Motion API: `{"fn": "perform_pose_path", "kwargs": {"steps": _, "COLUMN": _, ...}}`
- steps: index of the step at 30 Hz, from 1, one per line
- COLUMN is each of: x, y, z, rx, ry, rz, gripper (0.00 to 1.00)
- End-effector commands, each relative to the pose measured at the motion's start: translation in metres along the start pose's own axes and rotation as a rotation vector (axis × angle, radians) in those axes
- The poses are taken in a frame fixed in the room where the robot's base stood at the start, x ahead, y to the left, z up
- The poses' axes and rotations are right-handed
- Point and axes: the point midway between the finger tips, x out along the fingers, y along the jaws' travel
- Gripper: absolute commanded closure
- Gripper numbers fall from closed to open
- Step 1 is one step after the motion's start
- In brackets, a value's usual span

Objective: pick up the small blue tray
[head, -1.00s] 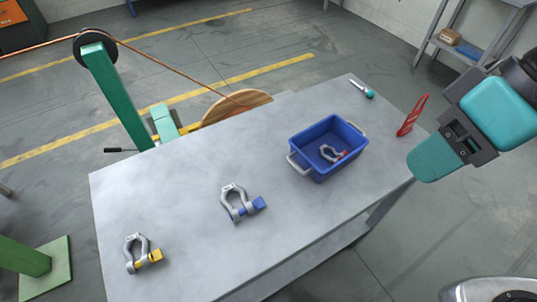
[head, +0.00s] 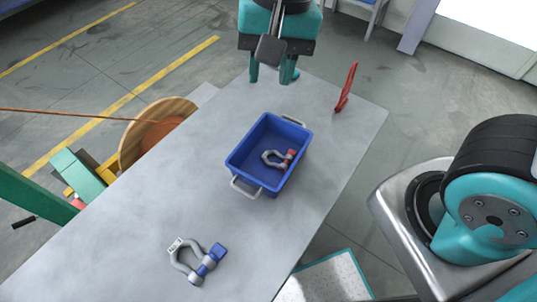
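The small blue tray (head: 238,160) stands on the grey table in the head view, with a metal handle at each end. My gripper (head: 272,78) is beyond the far end of the tray, above the far end of the table, fingers pointing down. Its two teal fingers are apart, with no object seen held between them. The gripper does not touch the tray.
A shackle with a blue pin (head: 197,260) lies on the table (head: 130,215) near the front. A wooden reel (head: 155,130) and a copper-coloured strand are left of the table. The tabletop around the tray is clear.

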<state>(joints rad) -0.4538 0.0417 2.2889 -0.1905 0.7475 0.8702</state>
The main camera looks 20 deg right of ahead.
Motion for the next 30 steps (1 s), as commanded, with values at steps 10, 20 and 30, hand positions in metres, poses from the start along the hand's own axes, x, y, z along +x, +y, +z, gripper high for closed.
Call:
{"fn": "perform_pose_path", "kwargs": {"steps": 10, "x": 0.057, "y": -0.035, "z": -0.039, "rx": 0.576, "ry": 0.089, "rz": 0.12, "gripper": 0.64}}
{"fn": "perform_pose_path", "kwargs": {"steps": 20, "x": 0.122, "y": -0.025, "z": -0.043, "rx": 0.598, "ry": 0.091, "rz": 0.127, "gripper": 0.64}}
{"fn": "perform_pose_path", "kwargs": {"steps": 30, "x": 0.173, "y": -0.019, "z": -0.046, "rx": 0.596, "ry": 0.093, "rz": 0.122, "gripper": 0.64}}
